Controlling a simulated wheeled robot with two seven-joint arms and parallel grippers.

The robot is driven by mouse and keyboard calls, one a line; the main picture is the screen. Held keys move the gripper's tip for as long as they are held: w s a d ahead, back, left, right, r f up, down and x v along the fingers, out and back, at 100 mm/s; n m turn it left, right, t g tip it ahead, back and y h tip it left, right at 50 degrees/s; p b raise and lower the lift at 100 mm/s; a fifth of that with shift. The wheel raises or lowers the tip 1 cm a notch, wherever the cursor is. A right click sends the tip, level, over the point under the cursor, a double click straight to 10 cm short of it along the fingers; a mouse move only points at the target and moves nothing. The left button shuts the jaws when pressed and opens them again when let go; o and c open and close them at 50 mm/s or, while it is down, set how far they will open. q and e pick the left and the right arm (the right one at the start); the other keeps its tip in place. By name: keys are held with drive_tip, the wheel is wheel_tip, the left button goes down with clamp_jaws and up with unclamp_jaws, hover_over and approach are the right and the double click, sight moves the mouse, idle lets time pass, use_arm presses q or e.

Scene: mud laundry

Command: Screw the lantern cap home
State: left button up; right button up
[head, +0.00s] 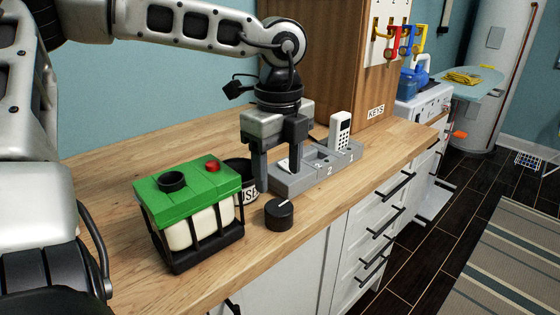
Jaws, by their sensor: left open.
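The lantern (192,222) stands upright on the wooden counter, with a green top, a pale body and a black frame. A black ring (173,180) and a red button (213,165) show on its top. A round black cap (280,215) with a pale line on its top sits on the counter to the right of the lantern, apart from it. My left gripper (278,175) is open and points down, above and behind the cap. I see nothing held between its fingers. My right gripper is not in view.
A black container (247,181) with a partly hidden label stands just behind the lantern. A grey numbered dock (291,184) behind my gripper holds a white handset (340,131). A wooden key cabinet (330,60) stands at the back. The counter (395,146) is clear at right.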

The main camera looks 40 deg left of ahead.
sight(279, 206)
use_arm(q)
wheel_tip(279, 206, down, 5)
drive_tip(key=b, duration=0.3)
drive_tip(key=shift+f, duration=0.15)
drive_tip(key=f+b, duration=0.2)
drive_tip(key=shift+b, duration=0.35)
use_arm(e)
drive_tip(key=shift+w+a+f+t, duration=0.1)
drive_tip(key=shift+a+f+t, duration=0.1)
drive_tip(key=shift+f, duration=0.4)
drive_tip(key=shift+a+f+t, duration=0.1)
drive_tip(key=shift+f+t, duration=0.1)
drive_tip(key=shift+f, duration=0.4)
use_arm(q)
drive_tip(key=shift+r, duration=0.1)
drive_tip(key=c, duration=0.6)
drive_tip(key=shift+r, duration=0.1)
